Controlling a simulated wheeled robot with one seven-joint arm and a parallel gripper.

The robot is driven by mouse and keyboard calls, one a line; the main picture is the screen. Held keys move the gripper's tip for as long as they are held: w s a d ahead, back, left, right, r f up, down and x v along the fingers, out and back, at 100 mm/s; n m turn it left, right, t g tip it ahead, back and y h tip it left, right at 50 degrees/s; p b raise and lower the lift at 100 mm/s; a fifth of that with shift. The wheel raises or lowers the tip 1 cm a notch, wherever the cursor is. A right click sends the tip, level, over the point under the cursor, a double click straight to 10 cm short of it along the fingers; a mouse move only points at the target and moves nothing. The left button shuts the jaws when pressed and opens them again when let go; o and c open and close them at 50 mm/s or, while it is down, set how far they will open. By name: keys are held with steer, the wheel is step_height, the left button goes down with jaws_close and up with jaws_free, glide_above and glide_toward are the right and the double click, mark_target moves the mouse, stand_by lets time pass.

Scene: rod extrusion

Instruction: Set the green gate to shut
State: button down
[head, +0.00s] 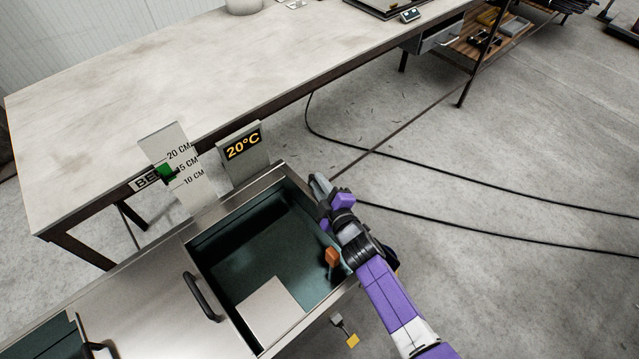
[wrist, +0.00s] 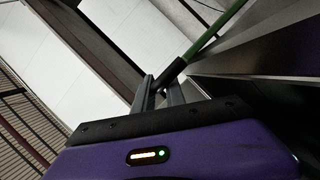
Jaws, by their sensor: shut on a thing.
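In the wrist view a green bar (wrist: 214,30) runs down from the top and ends in a dark grip (wrist: 172,73). I take it for the green gate's handle. My gripper (wrist: 161,88) is shut on the dark grip, with a finger on either side. In the head view my gripper (head: 319,184) is at the right-hand far rim of the open metal tank (head: 238,207). The green bar cannot be made out there, and the gate panel itself is not clearly seen, so I cannot tell how far it is open.
An orange handle (head: 332,257) is at the tank's right wall, beside my arm. A yellow tab (head: 352,340) sticks out below. A level scale with a green marker (head: 165,172) and a 20°C display (head: 243,147) stand behind. A long table (head: 180,80) lies beyond; floor is open to the right.

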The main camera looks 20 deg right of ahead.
steer(key=shift+d, duration=0.45)
steer(key=c, duration=1.5)
jaws_free()
steer(key=shift+o, duration=0.2)
steer(key=shift+a, duration=0.1)
steer(key=shift+s, duration=0.15)
steer(key=p+v, duration=0.2)
steer(key=v, duration=0.5)
steer(key=shift+s+r, duration=0.1)
steer(key=shift+s, duration=0.15)
steer(key=shift+a, duration=0.1)
